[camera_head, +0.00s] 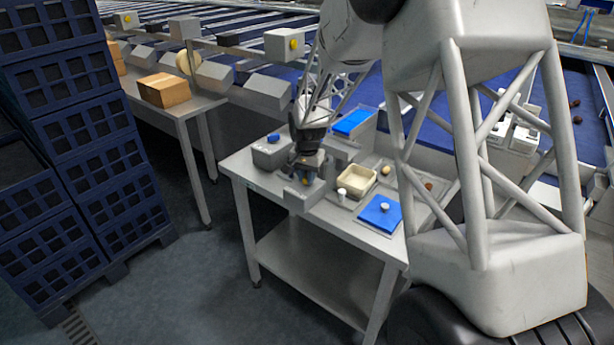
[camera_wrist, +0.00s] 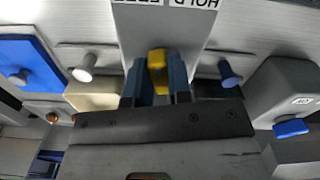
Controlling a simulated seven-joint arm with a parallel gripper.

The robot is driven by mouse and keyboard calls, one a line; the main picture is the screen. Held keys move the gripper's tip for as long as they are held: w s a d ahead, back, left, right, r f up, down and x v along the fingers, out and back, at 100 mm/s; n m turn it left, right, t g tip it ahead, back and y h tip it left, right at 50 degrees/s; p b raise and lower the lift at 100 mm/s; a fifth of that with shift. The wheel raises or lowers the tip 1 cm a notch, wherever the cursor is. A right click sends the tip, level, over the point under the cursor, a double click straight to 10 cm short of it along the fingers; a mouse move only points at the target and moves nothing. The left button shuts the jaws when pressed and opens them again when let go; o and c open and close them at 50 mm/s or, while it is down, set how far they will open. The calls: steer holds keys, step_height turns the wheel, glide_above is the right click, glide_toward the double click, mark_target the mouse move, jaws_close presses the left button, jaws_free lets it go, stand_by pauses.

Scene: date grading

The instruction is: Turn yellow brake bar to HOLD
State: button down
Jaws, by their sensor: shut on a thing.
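The yellow brake bar (camera_wrist: 157,60) sits between the two blue fingertips of my gripper (camera_wrist: 157,85) in the wrist view. My gripper is shut on it. The bar stands on a grey housing (camera_wrist: 195,35). A label reading HOLD (camera_wrist: 194,3) shows upside down at the top edge, right of the bar. A second label (camera_wrist: 137,2) to its left is cut off. In the head view my gripper (camera_head: 305,172) is down at the housing (camera_head: 297,196) on the table's near left part. A small yellow spot of the bar (camera_head: 306,182) shows there; the fingers hide most of it.
The metal table (camera_head: 345,225) also carries a cream tray (camera_head: 354,190), a blue plate with a white knob (camera_head: 380,213), a white-topped peg (camera_head: 341,194) and a grey box with a blue knob (camera_head: 271,148). Blue crates (camera_head: 75,140) are stacked at the left.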

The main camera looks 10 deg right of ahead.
mark_target(306, 175)
steer(key=m, duration=0.4)
steer(key=shift+w+a, duration=0.1)
steer(key=m, duration=0.4)
steer(key=shift+m, duration=0.4)
steer(key=shift+w, duration=0.1)
steer(key=c, duration=1)
jaws_free()
steer(key=shift+c, duration=0.2)
steer(key=shift+r, duration=3.95)
